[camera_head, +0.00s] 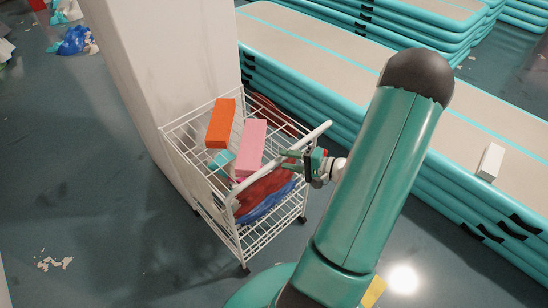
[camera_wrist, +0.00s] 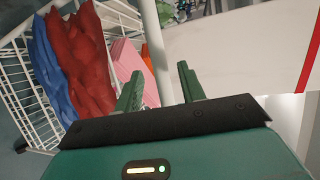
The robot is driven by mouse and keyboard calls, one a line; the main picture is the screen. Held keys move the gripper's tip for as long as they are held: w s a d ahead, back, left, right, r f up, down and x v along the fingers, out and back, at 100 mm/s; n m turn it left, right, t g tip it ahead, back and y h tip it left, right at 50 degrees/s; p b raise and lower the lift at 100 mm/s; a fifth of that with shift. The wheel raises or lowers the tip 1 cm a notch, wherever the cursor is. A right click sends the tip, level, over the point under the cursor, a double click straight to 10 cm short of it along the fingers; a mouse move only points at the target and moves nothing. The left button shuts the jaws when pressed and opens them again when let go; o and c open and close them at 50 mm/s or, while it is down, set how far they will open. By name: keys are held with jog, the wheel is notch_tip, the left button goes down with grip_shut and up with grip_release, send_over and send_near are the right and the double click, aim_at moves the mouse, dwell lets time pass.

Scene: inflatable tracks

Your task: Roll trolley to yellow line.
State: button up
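The trolley (camera_head: 243,235) is a white wire cart on casters, standing upright beside a white pillar. It holds an orange box (camera_head: 221,123), a pink box (camera_head: 251,148) and red and blue soft items. Its white handle bar (camera_head: 283,167) faces my arm. My gripper (camera_head: 297,160) is at the handle. In the wrist view the handle bar (camera_wrist: 158,50) passes between the two spread fingers of my gripper (camera_wrist: 160,92), with gaps on both sides. A small yellow patch (camera_head: 374,291) shows on the floor at the bottom, partly hidden by my arm; I cannot tell whether it is the line.
The white pillar (camera_head: 165,75) stands right behind and left of the trolley. Stacked teal and beige inflatable tracks (camera_head: 320,42) run along the right, with a white block (camera_head: 490,161) on top. Floor at left is mostly clear, with white scraps (camera_head: 55,262).

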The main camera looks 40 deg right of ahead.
jog(key=x, duration=0.5)
jog(key=shift+a, duration=0.1)
jog(key=shift+c, duration=0.4)
grip_shut()
